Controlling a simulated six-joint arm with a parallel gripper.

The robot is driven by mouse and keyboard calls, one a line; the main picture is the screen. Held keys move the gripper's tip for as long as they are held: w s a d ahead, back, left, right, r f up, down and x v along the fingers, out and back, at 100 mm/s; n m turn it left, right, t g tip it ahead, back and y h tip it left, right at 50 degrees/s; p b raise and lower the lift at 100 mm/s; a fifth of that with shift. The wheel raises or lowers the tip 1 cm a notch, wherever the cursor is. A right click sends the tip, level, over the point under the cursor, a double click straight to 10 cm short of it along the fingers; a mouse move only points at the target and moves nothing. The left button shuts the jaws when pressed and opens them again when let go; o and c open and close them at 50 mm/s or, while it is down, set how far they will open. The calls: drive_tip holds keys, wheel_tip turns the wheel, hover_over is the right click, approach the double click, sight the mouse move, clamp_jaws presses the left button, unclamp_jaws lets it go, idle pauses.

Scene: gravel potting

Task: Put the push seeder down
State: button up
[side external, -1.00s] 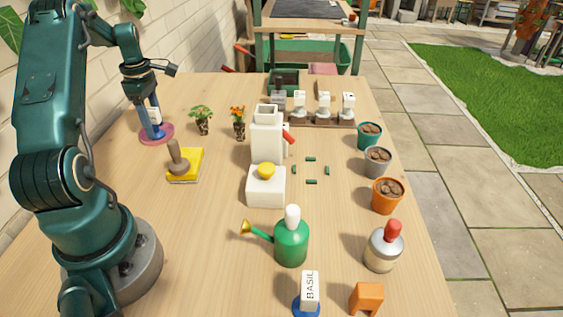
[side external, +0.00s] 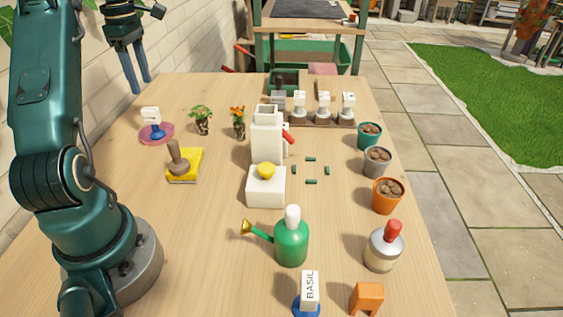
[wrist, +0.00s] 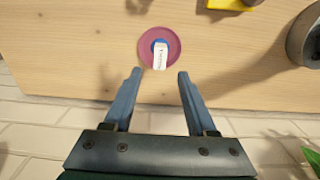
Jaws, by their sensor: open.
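In the wrist view the seeder (wrist: 160,55) shows a white face with small dark lettering, on the pink disc (wrist: 147,36). My gripper (side external: 139,86) is open and empty, above and clear of the seeder. In the wrist view its two blue fingers (wrist: 160,75) are spread apart with a gap between them.
A yellow block (side external: 184,168) with a brown-handled tool stands nearer the front. Two small plants (side external: 201,113) stand to the right of the disc. The brick wall (side external: 190,45) runs close behind the disc's side of the table.

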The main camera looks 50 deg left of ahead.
drive_tip(key=w+d+r+m+t+y, duration=0.1)
drive_tip(key=w+d+r+m, duration=0.2)
drive_tip(key=d+m, duration=0.45)
drive_tip(key=w+d+r+m+t, duration=0.15)
drive_tip(key=d+r+m, duration=0.3)
drive_tip(key=d, duration=0.55)
drive_tip(key=s+d+f+m+t, duration=0.1)
drive_tip(key=s+d+f+m, duration=0.1)
drive_tip(key=d+m, duration=0.3)
drive_tip(key=s+d+f+m+t, duration=0.1)
drive_tip(key=s+d+m, duration=0.3)
drive_tip(key=d+m, duration=0.1)
drive_tip(key=s+d+f+m+t+h, duration=0.1)
drive_tip(key=s+d+f+m, duration=0.1)
drive_tip(key=d+m, duration=0.3)
drive_tip(key=shift+s+d+f, duration=0.35)
drive_tip(key=shift+s+d, duration=0.1)
drive_tip(key=shift+d, duration=0.7)
